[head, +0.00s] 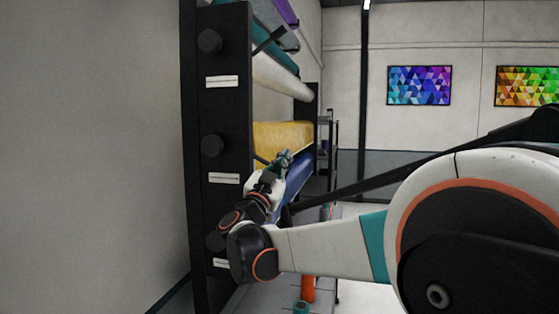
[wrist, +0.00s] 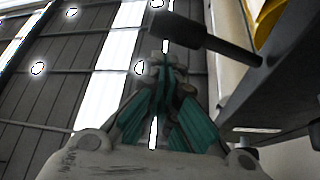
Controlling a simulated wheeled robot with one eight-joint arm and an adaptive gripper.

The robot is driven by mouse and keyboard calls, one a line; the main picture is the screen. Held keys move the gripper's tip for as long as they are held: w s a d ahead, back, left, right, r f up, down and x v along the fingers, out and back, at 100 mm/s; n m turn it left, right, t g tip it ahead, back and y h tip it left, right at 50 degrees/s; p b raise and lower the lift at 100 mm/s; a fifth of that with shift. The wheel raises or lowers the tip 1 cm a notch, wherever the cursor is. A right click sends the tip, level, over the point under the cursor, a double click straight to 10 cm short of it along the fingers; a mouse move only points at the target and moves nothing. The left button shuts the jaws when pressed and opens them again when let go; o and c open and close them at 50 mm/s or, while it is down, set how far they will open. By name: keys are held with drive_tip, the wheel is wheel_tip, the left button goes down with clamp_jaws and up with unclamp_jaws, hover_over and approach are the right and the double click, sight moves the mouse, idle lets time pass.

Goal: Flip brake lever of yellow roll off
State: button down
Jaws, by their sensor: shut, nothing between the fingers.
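The yellow roll (head: 282,134) lies in the black rack in the head view; part of it shows at the top right of the wrist view (wrist: 272,22). A dark brake lever (wrist: 205,42) with a thick grip end juts from the rack bar beside the yellow roll. In the head view a short bit of this lever (head: 261,159) shows left of my gripper. My gripper (head: 286,157) is shut and empty, in front of the yellow roll's lower edge. In the wrist view its fingertips (wrist: 166,62) are right by the lever's grip end; I cannot tell if they touch.
The black rack post (head: 225,120) stands left of my arm, with round knobs and white labels. A white roll (head: 280,78) is above the yellow one and a blue roll (head: 293,178) below. An orange cylinder (head: 308,288) stands low down. Open room lies right of the rack.

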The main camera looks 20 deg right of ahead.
drive_tip(key=shift+w+a+f+m+g+h+b, duration=0.15)
drive_tip(key=shift+f+m+g+h+b, duration=0.35)
drive_tip(key=shift+f+m, duration=0.3)
drive_tip(key=shift+w+a+f+m+g+h+b, duration=0.15)
drive_tip(key=shift+f+m+g+h+b, duration=0.1)
drive_tip(key=shift+f+m+g, duration=0.55)
drive_tip(key=shift+s, duration=0.1)
drive_tip(key=shift+r, duration=0.15)
